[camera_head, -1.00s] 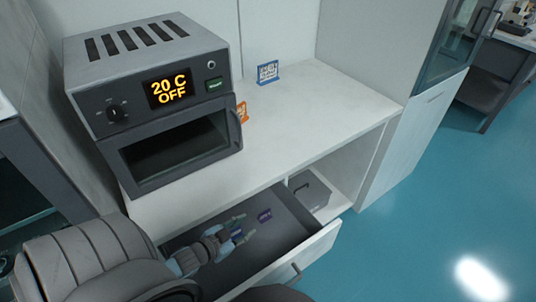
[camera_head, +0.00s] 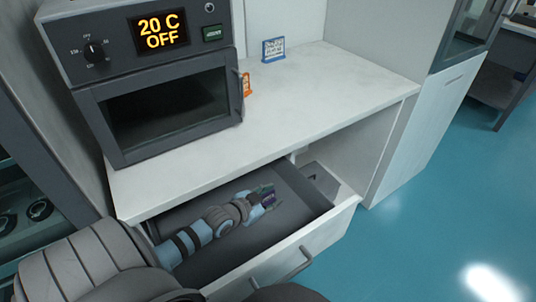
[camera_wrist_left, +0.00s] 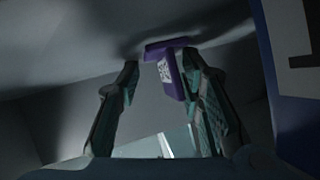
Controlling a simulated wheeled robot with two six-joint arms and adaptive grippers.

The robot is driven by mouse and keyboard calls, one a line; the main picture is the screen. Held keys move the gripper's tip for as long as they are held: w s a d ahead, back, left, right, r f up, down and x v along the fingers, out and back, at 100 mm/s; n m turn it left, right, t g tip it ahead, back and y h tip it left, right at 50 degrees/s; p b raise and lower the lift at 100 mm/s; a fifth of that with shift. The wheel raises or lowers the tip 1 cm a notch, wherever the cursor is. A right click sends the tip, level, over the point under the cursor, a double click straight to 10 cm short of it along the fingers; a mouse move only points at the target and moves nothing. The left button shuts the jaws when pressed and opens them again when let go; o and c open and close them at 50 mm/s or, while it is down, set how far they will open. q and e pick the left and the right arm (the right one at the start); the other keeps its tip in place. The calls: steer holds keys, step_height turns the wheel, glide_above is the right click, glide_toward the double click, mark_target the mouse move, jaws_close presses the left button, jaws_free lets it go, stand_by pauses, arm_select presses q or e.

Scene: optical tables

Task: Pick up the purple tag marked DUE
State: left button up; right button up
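The purple tag (camera_head: 267,189) lies in the open drawer, partly hidden by my left gripper (camera_head: 265,196). My left arm reaches into the drawer from the left. In the left wrist view the purple tag (camera_wrist_left: 171,76) shows a white printed square; its wording is not readable. There it lies between the two fingers of my left gripper (camera_wrist_left: 163,95), close to the right finger. A clear gap shows on the left finger's side, so the gripper is open. Whether the right finger touches the tag, I cannot tell. My right gripper is out of view.
The drawer (camera_head: 205,278) is pulled out under a white counter (camera_head: 330,95). An oven (camera_head: 165,105) reading "20 C OFF" stands on it, with an orange tag (camera_head: 246,84) and a blue tag (camera_head: 273,50). A grey box (camera_head: 322,182) sits in the shelf space beside the drawer.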

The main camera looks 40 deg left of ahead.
arm_select(q)
steer(key=shift+s, duration=0.15)
jaws_close()
